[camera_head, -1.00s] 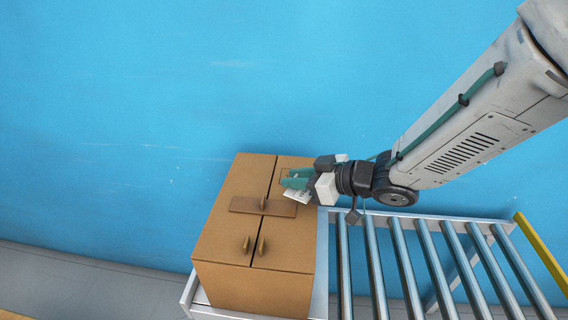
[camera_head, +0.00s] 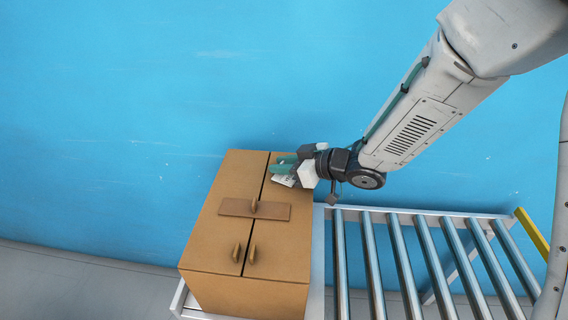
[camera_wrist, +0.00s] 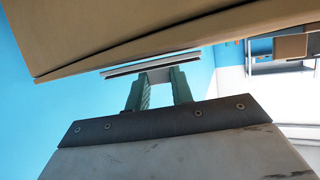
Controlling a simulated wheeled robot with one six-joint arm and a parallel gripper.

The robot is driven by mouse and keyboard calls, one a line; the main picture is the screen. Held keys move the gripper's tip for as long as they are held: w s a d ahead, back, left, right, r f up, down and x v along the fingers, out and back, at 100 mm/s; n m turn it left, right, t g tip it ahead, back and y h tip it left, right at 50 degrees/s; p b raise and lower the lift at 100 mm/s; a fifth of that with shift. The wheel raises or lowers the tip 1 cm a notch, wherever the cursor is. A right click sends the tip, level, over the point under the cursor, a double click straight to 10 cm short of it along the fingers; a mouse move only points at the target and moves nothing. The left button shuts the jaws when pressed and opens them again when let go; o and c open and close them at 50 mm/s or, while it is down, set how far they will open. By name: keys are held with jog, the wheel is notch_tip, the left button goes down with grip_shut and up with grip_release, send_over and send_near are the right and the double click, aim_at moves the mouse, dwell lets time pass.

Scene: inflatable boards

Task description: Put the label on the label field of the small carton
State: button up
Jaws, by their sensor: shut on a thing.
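A brown carton (camera_head: 226,243) stands upright at the left end of the roller conveyor, its top closed. My gripper (camera_head: 283,168), with green fingers, is over the far right part of the carton's top. It is shut on the label (camera_head: 285,181), a small white piece with faint dark print, tilted close to the top. I cannot tell whether the label touches the carton. In the wrist view my gripper (camera_wrist: 158,75) holds the label (camera_wrist: 152,66) edge-on, near the carton's brown face (camera_wrist: 150,28). The label field is not clearly visible, probably hidden by the gripper.
A brown strip with an upright tab (camera_head: 233,207) lies across the carton's top seam; two more tabs (camera_head: 244,253) stand near the front. The roller conveyor (camera_head: 405,260) is empty to the right. A blue wall (camera_head: 120,100) is behind. Another box (camera_wrist: 290,46) shows far off.

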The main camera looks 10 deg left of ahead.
jog(key=shift+f, duration=0.2)
jog(key=o, duration=0.9)
jog(key=shift+r, duration=0.1)
